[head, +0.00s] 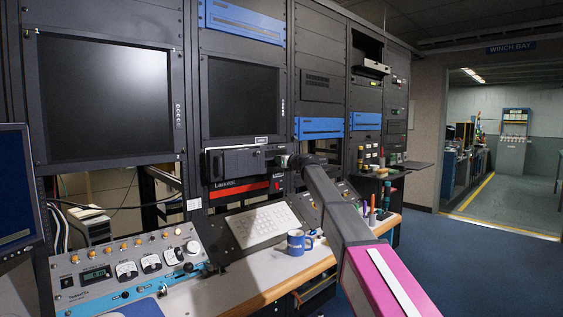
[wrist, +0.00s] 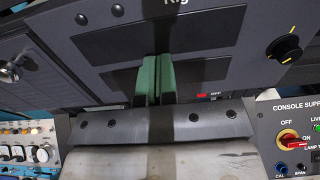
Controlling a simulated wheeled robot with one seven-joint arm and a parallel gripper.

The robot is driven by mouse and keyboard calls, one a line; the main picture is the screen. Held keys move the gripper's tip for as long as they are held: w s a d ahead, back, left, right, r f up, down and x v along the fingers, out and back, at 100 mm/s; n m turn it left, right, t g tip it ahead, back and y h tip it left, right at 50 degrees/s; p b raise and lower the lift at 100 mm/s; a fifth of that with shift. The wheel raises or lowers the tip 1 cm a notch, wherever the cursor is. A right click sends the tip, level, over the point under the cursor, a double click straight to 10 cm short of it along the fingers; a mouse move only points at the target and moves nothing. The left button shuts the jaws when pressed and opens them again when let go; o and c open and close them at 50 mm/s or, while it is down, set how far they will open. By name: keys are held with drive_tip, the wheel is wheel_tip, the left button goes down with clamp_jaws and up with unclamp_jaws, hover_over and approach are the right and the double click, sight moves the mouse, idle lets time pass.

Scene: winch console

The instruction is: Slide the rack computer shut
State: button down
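The rack computer appears to be the black box-like unit (head: 232,161) below the second screen in the head view. It seems to stand out from the rack face, but how far is unclear. My gripper (head: 283,160) is at its right end, its fingers too small to make out there. In the wrist view, the two green fingers of my gripper (wrist: 157,80) are side by side with almost no gap and nothing visible between them. They are in front of a dark panel (wrist: 215,35) with a knob; contact cannot be told.
A red-striped unit (head: 248,188) sits just below. A supply panel (wrist: 290,130) shows at right in the wrist view. Blue floor (head: 470,270) is clear at right.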

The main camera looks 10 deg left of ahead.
drive_tip(key=shift+x, duration=3.65)
drive_tip(key=shift+s+d, duration=0.1)
drive_tip(key=shift+d, duration=0.1)
drive_tip(key=v, duration=0.7)
drive_tip(key=shift+s+d, duration=0.25)
drive_tip(key=shift+s, duration=0.05)
